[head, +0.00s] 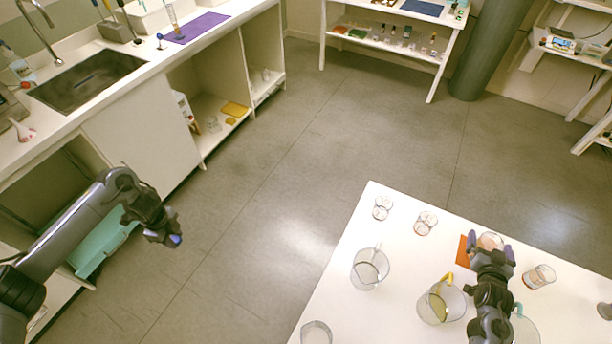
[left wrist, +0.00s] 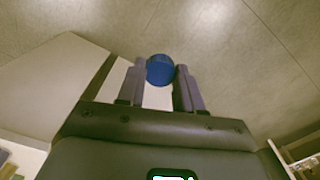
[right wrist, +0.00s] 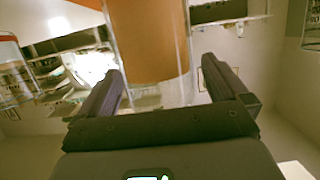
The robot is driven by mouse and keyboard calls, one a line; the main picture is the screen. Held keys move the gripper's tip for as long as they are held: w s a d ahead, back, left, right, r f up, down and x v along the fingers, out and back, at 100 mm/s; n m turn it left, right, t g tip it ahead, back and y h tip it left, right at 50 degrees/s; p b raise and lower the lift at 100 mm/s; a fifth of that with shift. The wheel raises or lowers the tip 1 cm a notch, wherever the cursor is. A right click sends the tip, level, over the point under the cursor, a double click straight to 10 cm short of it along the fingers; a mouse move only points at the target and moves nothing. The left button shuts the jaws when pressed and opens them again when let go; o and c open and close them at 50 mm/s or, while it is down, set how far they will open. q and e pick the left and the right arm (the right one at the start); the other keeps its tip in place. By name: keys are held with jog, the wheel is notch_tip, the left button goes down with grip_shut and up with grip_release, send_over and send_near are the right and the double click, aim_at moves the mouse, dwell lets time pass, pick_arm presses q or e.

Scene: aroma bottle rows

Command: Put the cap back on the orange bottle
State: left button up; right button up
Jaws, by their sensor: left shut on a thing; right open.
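My left gripper (head: 168,236) is out over the floor at the left, far from the white table. In the left wrist view it is shut on a round blue cap (left wrist: 160,70), which also shows as a blue spot in the head view (head: 177,240). My right gripper (head: 492,252) is at the table on the right. In the right wrist view, its open fingers have a clear bottle with orange contents (right wrist: 150,45) upright between and ahead of them. In the head view the bottle's round top (head: 490,240) shows between the fingers; its lower part is hidden.
The white table (head: 390,235) holds an orange sheet (head: 463,252) beside my right gripper. Glass beakers (head: 370,268) (head: 440,303) and small glasses (head: 383,208) (head: 539,277) stand around. A sink counter (head: 120,70) runs along the left. Open floor lies between counter and table.

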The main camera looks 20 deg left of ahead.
jog(key=shift+w, duration=0.1)
dwell(0.3)
